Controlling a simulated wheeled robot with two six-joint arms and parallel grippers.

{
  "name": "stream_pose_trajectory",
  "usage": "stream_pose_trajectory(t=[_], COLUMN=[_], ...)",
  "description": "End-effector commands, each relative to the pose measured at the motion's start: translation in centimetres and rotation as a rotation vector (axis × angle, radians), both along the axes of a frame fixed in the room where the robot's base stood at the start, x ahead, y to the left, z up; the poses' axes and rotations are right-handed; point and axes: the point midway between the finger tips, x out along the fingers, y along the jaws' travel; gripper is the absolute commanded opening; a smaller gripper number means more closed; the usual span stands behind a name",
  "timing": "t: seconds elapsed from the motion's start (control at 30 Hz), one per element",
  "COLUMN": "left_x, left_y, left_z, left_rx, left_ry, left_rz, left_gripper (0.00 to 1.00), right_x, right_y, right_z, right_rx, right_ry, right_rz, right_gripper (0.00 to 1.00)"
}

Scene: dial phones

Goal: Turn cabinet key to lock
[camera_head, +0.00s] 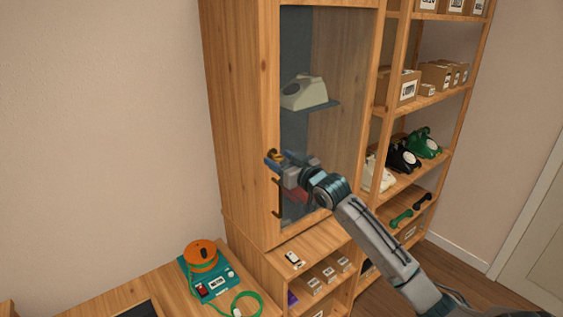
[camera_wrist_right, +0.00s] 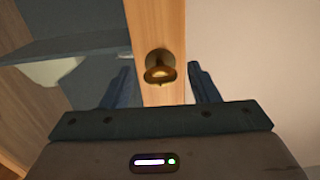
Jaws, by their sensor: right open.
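The wooden cabinet (camera_head: 237,110) has a glass door (camera_head: 340,75), which looks shut. A brass key or lock knob (camera_wrist_right: 160,68) sits on the wooden door frame in the right wrist view. It shows small in the head view (camera_head: 274,154). My right gripper (camera_head: 272,160) is at the door's left edge. In the right wrist view, its two blue fingers (camera_wrist_right: 160,85) are apart on either side of the key, with no visible contact. My left gripper is not in view.
A cream phone (camera_head: 304,93) stands on a shelf behind the glass. An open shelf to the right holds boxes (camera_head: 405,88) and dial phones (camera_head: 424,142). A teal device with an orange cable reel (camera_head: 201,256) lies on the lower bench at left.

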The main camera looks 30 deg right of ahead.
Motion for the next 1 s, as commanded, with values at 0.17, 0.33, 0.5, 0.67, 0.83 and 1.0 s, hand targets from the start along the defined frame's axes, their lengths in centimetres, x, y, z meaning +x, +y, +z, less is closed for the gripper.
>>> stream_pose_trajectory(t=[0.17, 0.33, 0.5, 0.67, 0.83, 1.0], left_x=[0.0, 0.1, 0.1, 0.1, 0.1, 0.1], left_y=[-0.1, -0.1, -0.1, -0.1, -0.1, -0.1], left_z=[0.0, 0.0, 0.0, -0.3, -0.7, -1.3], left_rx=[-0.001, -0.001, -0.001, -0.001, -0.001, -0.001], left_ry=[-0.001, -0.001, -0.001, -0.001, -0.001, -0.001], left_rz=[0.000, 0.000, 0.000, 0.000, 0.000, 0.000], left_gripper=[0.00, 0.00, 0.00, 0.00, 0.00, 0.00], right_x=[0.0, 0.0, 0.0, 0.0, 0.0, 0.0], right_y=[0.0, 0.0, 0.0, 0.0, 0.0, 0.0], right_z=[0.0, 0.0, 0.0, -0.1, -0.2, -0.2], right_rx=[0.000, 0.001, -0.008, -0.049, -0.146, -0.287], right_ry=[0.000, 0.000, -0.001, -0.004, -0.011, -0.024], right_rz=[0.000, 0.000, 0.000, 0.000, 0.000, 0.000], right_gripper=[0.37, 0.10, 0.10, 0.10, 0.10, 0.10])
